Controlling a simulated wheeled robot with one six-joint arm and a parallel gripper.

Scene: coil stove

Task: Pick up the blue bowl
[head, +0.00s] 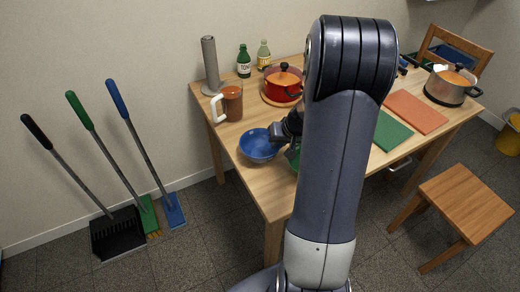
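The blue bowl (257,147) stands upright on the wooden table (241,171), near its left front edge. It looks empty. My gripper (278,138) is at the bowl's right side, at about rim height, partly hidden behind my arm. I cannot tell whether it touches the rim, or whether its fingers are open or shut. Part of a green bowl (294,160) shows just right of the blue one, mostly hidden by my arm.
A brown mug (232,103), a grey holder (210,65), two bottles and a red pot (283,83) stand behind the bowl. Green (391,131) and orange (416,111) boards and a steel pot (447,88) lie right. A stool (466,203) stands in front; brooms lean left.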

